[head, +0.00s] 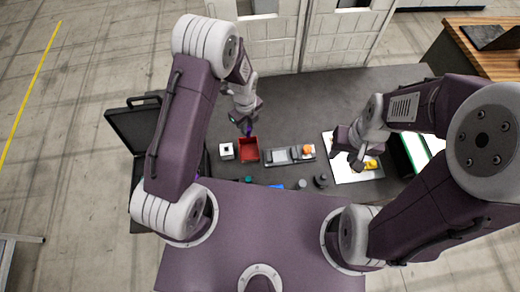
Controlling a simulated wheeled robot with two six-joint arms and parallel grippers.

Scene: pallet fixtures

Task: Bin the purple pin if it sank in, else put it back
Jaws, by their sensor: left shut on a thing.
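My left gripper (246,122) is shut on the purple pin (249,131), of which only a small blue-purple part shows below the fingers. It holds the pin over the far edge of a red open bin (248,157). A white block (227,151) with a dark square opening in its top stands just left of the bin. I cannot see anything in that opening. My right gripper (348,154) hangs near a white sheet at the right; its fingers are too small and dark to read.
Right of the bin lies a grey fixture tray (280,156) with an orange piece (307,150). A yellow object (371,164) lies on the white sheet (345,175). Several small dark items sit along the near edge. An open black case (130,125) stands left. The far tabletop (310,105) is clear.

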